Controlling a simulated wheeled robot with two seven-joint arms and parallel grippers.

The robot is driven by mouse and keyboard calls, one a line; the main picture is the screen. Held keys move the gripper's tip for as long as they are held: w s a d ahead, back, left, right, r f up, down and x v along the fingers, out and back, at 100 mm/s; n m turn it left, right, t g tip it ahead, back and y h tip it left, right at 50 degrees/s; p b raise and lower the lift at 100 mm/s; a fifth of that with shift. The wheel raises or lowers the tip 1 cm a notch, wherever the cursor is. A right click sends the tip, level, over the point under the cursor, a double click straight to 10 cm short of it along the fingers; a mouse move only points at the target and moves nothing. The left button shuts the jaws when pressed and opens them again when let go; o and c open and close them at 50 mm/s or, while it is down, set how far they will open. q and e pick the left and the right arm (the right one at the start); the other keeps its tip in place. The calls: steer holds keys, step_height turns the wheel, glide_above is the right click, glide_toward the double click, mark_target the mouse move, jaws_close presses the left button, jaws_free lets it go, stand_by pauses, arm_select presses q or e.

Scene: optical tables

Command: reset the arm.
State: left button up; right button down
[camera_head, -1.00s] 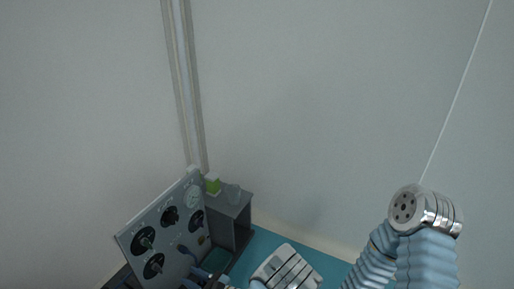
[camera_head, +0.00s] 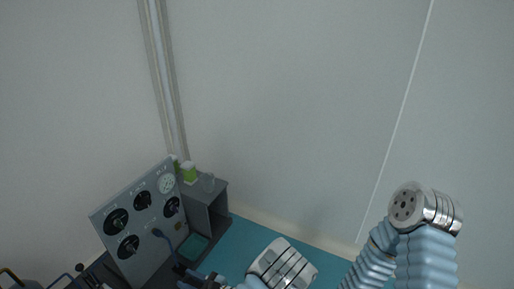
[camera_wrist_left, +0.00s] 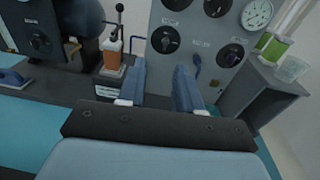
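My left gripper (camera_wrist_left: 160,75) shows two blue fingers standing apart in the left wrist view, with nothing between them. In the head view my left gripper (camera_head: 195,275) is small and partly cut off at the bottom edge, in front of a grey control panel (camera_head: 145,225). The panel, with black knobs and a round gauge, is just beyond the fingers in the wrist view. My right arm shows at the lower right as pale blue links and a silver joint, but its gripper is out of view.
A grey open-fronted box (camera_head: 218,195) with a green-filled container (camera_head: 189,172) on top stands beside the panel. A teal table top (camera_head: 240,240) lies below. The wrist view shows an orange-and-white bottle (camera_wrist_left: 112,52) and dark equipment (camera_wrist_left: 40,40) at left. Pale walls are behind.

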arm_select(q)
steer(key=s+a+f+n+g+h, duration=0.1)
steer(key=s+f+n+g+h, duration=0.4)
steer(key=s, duration=0.4)
steer(key=s+f+n+g+h, duration=0.3)
steer(key=s+f+n+g, duration=0.1)
steer(key=s+f+g, duration=0.4)
steer(key=s+d+n+t+h+b, duration=0.2)
steer(key=d+n+t+h, duration=0.1)
steer(key=d+n+h, duration=0.75)
steer(key=w+a+r+n+t+h, duration=0.1)
steer(key=w+r+n+t, duration=0.1)
steer(key=w+n, duration=0.3)
steer(key=shift+w+a+r+t, duration=0.15)
steer(key=shift+w+r+t, duration=0.2)
steer(key=shift+t, duration=0.35)
steer(key=shift+s+h, duration=0.1)
steer(key=shift+h, duration=0.15)
